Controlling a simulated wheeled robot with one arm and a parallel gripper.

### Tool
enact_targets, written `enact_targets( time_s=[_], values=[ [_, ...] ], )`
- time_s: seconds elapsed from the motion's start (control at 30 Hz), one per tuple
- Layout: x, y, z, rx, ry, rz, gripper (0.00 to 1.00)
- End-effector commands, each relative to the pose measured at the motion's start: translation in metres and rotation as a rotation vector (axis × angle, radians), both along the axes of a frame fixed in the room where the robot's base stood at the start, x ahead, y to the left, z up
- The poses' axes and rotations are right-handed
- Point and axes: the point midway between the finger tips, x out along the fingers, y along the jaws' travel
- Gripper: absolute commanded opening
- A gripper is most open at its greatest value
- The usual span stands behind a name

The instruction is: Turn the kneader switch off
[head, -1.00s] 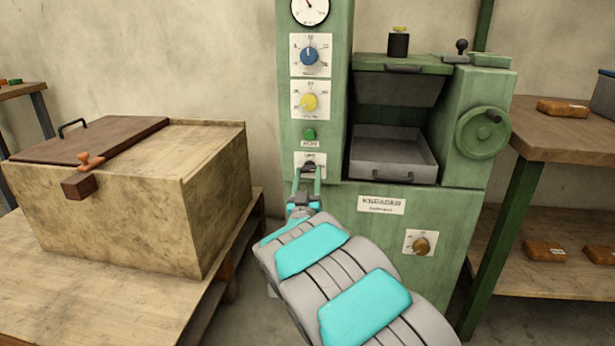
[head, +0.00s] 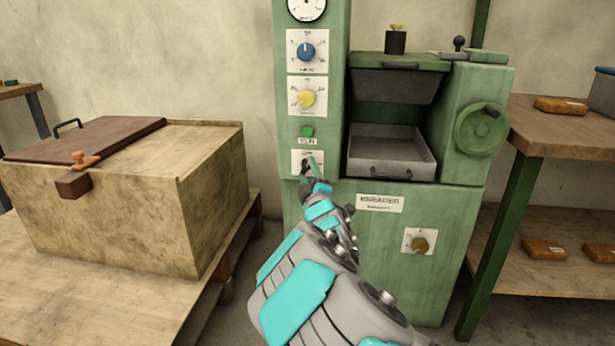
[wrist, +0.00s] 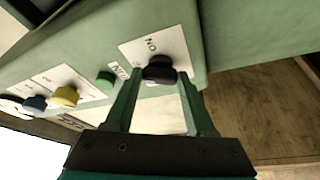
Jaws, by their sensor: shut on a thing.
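The green kneader (head: 420,262) stands against the wall, with a "KNEADER"-type label on its lower front. Its black switch knob (wrist: 159,69) sits on a white plate (head: 299,168) low on the left column, below a green button (head: 306,131). The wrist view shows the plate's lettering, which reads like "NO" from this angle. My gripper (head: 308,165) is at that plate; its two green fingers are on either side of the black knob, shut on it. In the head view the fingers mostly hide the knob.
Above are a yellow knob (head: 306,98), a blue knob (head: 306,52) and a gauge. A brown knob (head: 419,245) is at the lower right. A grey tray (head: 390,160) sits in the kneader's opening. A wooden box (head: 205,210) stands left, a shelf (head: 560,130) right.

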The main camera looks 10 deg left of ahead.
Motion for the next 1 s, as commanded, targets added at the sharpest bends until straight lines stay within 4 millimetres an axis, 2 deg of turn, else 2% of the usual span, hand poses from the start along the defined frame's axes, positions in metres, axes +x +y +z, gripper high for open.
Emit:
enact_targets(
  time_s=[0.2,0.5,1.0],
  values=[
    [-0.0002,0.0003,0.0047,-0.189,-0.005,0.002,0.00],
    [-0.0002,-0.0002,0.0046,-0.371,-0.001,0.000,0.00],
    [-0.0007,0.0019,0.0053,-0.453,-0.003,0.005,0.00]
  ],
)
